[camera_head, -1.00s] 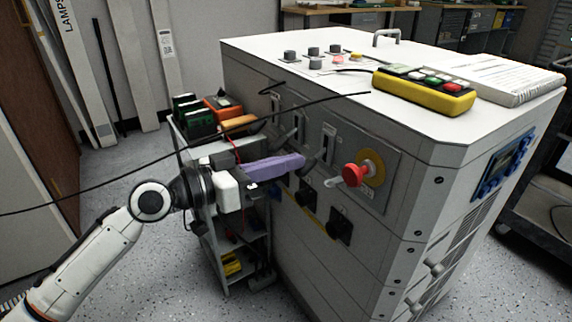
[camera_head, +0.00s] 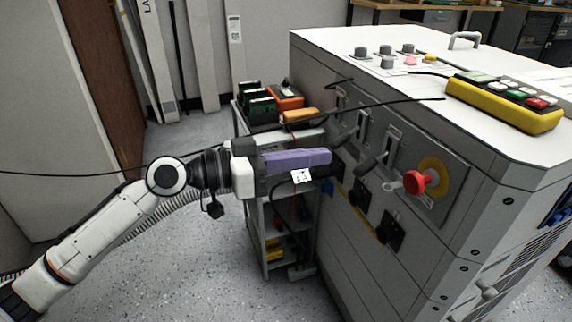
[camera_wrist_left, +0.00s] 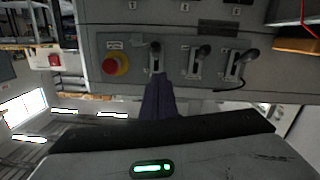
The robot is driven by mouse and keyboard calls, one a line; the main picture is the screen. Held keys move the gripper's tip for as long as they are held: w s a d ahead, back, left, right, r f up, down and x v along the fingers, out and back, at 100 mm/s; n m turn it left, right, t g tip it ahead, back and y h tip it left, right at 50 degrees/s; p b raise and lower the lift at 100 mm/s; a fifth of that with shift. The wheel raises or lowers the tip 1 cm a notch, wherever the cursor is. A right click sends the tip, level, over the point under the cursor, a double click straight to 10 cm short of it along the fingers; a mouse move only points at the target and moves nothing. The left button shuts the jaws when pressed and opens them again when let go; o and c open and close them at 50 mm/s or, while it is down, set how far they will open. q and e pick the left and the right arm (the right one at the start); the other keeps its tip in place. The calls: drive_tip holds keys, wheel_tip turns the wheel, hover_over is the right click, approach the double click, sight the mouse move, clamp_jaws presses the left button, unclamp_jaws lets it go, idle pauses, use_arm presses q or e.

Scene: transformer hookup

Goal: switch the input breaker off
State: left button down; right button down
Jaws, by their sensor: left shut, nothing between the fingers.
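The grey cabinet (camera_head: 345,215) carries a row of dark-handled breaker levers on its front panel. The lever nearest the red knob (camera_head: 414,182) has its handle (camera_head: 370,163) sticking out toward my gripper; another lever handle (camera_head: 345,138) is beyond it. Their labels are not legible, so I cannot tell which is the input breaker. My left gripper (camera_head: 328,157), with purple fingers, is shut and empty, left of the nearest handle. In the left wrist view its fingertips (camera_wrist_left: 158,80) point at the lever (camera_wrist_left: 155,55) beside the red knob; contact cannot be told. My right gripper is out of view.
A small cart (camera_head: 272,232) with green and orange items stands behind my gripper, close to the cabinet. A thin black cable crosses above my arm. A yellow button box (camera_head: 500,105) lies on the cabinet top. The floor at left is open.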

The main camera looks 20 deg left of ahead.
use_arm(q)
drive_tip(key=shift+s+a+f, duration=0.25)
drive_tip(key=shift+s+a, duration=0.55)
drive_tip(key=shift+a, duration=0.2)
drive_tip(key=shift+s+a+f, duration=0.25)
drive_tip(key=shift+s+a, duration=0.5)
drive_tip(key=shift+a, duration=0.25)
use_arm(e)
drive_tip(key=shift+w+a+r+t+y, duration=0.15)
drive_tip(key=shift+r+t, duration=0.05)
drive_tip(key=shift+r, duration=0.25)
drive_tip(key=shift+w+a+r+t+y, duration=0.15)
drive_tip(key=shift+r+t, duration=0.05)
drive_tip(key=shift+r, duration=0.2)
use_arm(q)
drive_tip(key=shift+f, duration=0.1)
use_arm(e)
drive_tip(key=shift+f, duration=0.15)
